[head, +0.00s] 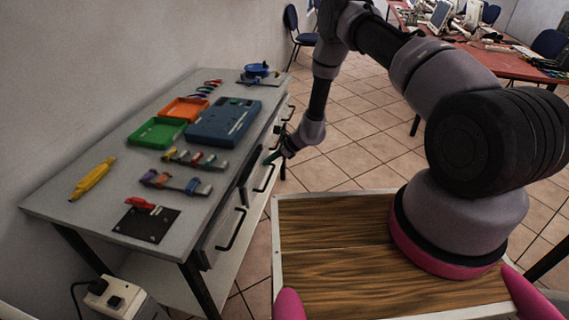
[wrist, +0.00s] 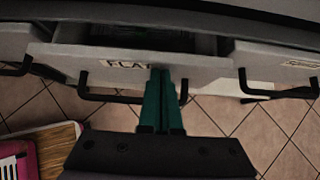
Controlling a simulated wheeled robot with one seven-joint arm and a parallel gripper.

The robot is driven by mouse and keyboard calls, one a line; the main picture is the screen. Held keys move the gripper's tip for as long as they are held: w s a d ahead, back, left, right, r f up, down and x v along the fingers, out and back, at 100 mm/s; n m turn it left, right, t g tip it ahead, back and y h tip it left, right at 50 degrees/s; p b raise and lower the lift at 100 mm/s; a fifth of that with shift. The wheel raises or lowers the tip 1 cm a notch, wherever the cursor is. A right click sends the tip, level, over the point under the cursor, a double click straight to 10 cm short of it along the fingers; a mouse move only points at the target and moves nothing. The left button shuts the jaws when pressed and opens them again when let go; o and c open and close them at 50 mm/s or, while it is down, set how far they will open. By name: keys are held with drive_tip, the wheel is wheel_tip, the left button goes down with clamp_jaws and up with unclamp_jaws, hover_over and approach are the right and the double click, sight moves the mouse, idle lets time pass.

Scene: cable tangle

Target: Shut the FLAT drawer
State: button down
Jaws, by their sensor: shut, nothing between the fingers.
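The FLAT drawer (wrist: 206,68) stands partly open in the wrist view, with its dark inside showing behind the pale front. The FLAT label (wrist: 127,63) is on the front, partly covered by my fingers. Its black handle (wrist: 100,97) hangs below and is partly hidden behind the fingers. My gripper (wrist: 161,72) is shut and empty, with its green fingertips over the middle of the drawer front, just right of the label. I cannot tell whether they touch it. In the head view my gripper (head: 269,160) is beside the bench's drawer side.
Neighbouring drawers with black handles flank it, including a near one (head: 232,230). The grey bench top (head: 110,190) holds a green tray, an orange tray, a blue case, a yellow tool and several small parts.

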sight(260, 159)
drive_tip(key=a, duration=0.1)
drive_tip(key=w+a, duration=0.1)
drive_tip(key=shift+a, duration=0.65)
